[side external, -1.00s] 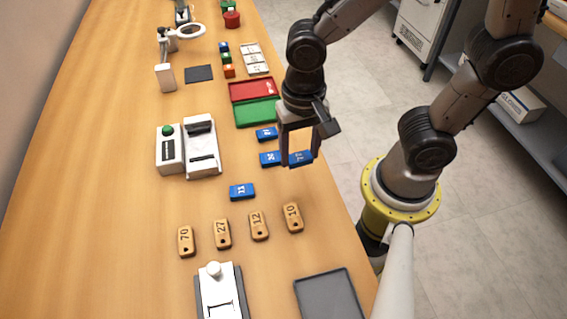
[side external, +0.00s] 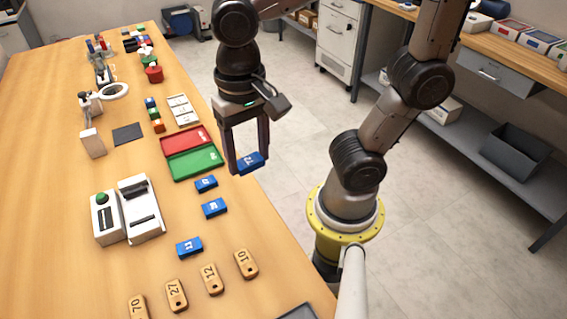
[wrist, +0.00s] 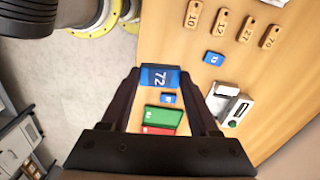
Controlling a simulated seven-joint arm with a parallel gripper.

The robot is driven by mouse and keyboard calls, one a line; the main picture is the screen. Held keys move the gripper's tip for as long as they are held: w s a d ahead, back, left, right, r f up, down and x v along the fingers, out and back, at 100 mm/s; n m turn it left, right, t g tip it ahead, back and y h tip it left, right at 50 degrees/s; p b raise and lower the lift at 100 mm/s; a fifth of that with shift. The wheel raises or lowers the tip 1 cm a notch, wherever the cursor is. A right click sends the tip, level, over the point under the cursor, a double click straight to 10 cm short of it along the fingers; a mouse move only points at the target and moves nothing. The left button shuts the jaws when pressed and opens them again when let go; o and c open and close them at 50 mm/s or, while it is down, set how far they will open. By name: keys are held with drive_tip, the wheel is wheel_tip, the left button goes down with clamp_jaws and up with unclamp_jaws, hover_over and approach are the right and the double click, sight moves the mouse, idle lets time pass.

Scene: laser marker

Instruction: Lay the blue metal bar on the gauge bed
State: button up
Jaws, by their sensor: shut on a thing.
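My gripper (side external: 249,158) is shut on a blue bar (side external: 252,164) marked 72 and holds it raised, near the table's right edge. In the wrist view the held bar (wrist: 160,77) spans the gap between the fingertips. Three other blue bars lie on the table: one near the green tray (side external: 206,184), one nearer the camera (side external: 214,208), and one farther left (side external: 189,247). A white slotted unit (side external: 139,207) stands beside a white box with a green button (side external: 105,218). I cannot tell for sure which fixture is the gauge bed.
A red tray (side external: 188,140) and a green tray (side external: 195,162) lie left of my gripper. Several numbered wooden tags (side external: 210,280) lie at the near end. A dark pad (side external: 128,134) and a ring-shaped device (side external: 113,91) are farther back.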

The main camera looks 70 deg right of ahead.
drive_tip(key=w+a+r, duration=0.2)
drive_tip(key=w+a, duration=0.1)
drive_tip(key=w, duration=0.7)
drive_tip(key=m, duration=0.1)
hover_over(139, 208)
wheel_tip(139, 208, down, 12)
drive_tip(key=shift+f, duration=0.1)
drive_tip(key=shift+d+f, duration=0.1)
drive_tip(key=shift+f, duration=0.3)
drive_tip(key=shift+s+f, duration=0.1)
drive_tip(key=shift+f, duration=2.15)
drive_tip(key=shift+f, duration=0.4)
drive_tip(key=o, duration=1.4)
